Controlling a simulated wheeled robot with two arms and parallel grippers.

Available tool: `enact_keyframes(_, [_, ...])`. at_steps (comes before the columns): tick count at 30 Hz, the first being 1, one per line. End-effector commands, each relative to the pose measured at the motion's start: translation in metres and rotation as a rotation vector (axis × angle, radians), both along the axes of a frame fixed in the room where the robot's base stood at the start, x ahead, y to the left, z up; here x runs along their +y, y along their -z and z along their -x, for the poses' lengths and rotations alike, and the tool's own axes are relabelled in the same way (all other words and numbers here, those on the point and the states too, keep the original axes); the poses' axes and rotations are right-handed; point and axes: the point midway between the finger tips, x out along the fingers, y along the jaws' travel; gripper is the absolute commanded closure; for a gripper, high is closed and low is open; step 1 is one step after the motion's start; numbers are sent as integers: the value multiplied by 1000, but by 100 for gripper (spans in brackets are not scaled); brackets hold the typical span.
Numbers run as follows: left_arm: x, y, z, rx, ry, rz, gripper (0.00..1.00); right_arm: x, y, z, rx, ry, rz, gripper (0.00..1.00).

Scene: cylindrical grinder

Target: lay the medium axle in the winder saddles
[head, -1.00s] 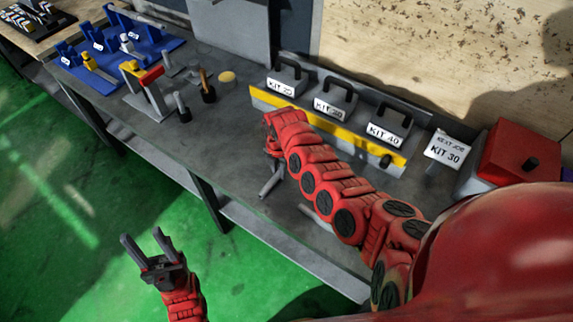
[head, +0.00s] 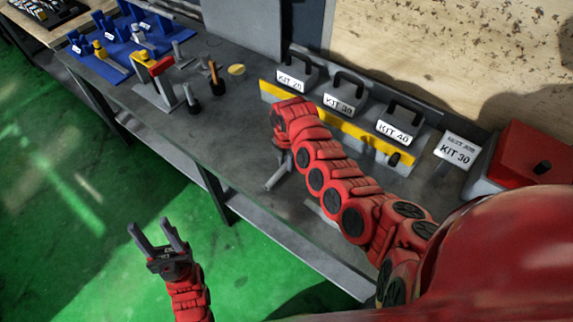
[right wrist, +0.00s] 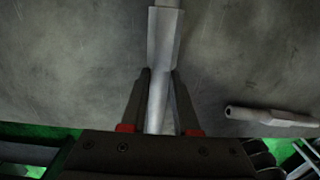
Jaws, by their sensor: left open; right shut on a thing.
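In the right wrist view my right gripper (right wrist: 160,85) is shut on a grey metal axle (right wrist: 158,102). The axle's thinner part lies between the fingers and its wider section points away, over the grey bench top. I cannot tell its size against other axles. In the head view my right arm hangs over the bench; its wrist hides most of the gripper, and a grey piece shows below it (head: 279,172). My left gripper (head: 158,236) is open and empty, in front of the bench over the green floor. I cannot identify the winder saddles for certain.
A second stepped axle (right wrist: 270,116) lies on the bench. A blue fixture (head: 128,45), a red-topped stand (head: 160,68) and several upright pegs stand to the left. Kit boxes (head: 345,98) behind a yellow strip and a red box (head: 525,155) line the back.

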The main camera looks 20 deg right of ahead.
Motion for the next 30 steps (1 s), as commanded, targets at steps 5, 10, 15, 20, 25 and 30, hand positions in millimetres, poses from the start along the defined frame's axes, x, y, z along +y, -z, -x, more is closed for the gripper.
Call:
enact_keyframes(5, [0, 7, 0, 0, 0, 0, 50, 0, -15, -3, -9, 1, -1, 100])
enact_keyframes(10, [0, 12, 0, 0, 0, 0, 50, 13, -20, 4, -3, -4, -3, 100])
enact_keyframes(15, [0, 19, 0, 0, 0, 0, 50, 35, -23, 11, -6, -1, -3, 100])
enact_keyframes(20, [0, 30, 0, 0, 0, 0, 50, 67, -23, 24, -3, -2, -5, 100])
enact_keyframes(25, [0, 43, 0, 0, 0, 0, 50, 104, -28, 38, -4, -3, -3, 100])
enact_keyframes(30, [0, 50, 0, 0, 0, 0, 50, 131, -33, 48, -3, -2, -1, 100])
